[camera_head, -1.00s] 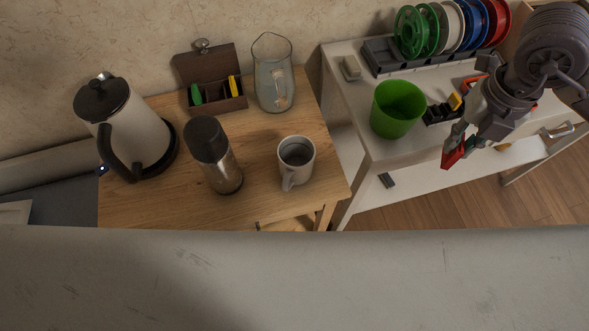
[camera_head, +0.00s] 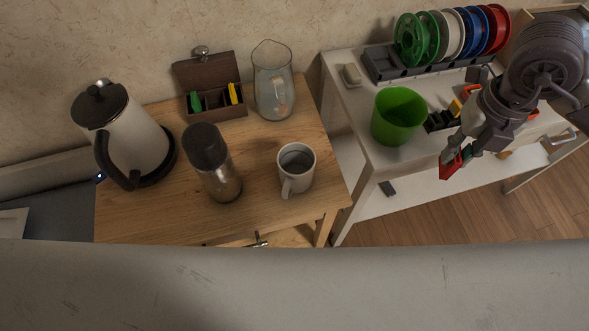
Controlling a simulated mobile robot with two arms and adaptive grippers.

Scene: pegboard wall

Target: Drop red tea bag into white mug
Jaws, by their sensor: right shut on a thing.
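The white mug (camera_head: 296,169) stands upright on the wooden table, its handle toward me; its inside looks grey. The red tea bag (camera_head: 451,165) is in my right gripper (camera_head: 457,154), which is shut on it. The gripper hangs at the right, in front of the white shelf, well to the right of the mug. Part of the tea bag is hidden by the fingers. My left gripper is not in the view.
The wooden table (camera_head: 265,205) also holds a kettle (camera_head: 132,137), a dark-topped flask (camera_head: 215,170), a glass pitcher (camera_head: 272,82) and a tea box (camera_head: 210,85) with green and yellow bags. A green cup (camera_head: 398,116) and several spools (camera_head: 452,35) stand on the white shelf (camera_head: 352,105).

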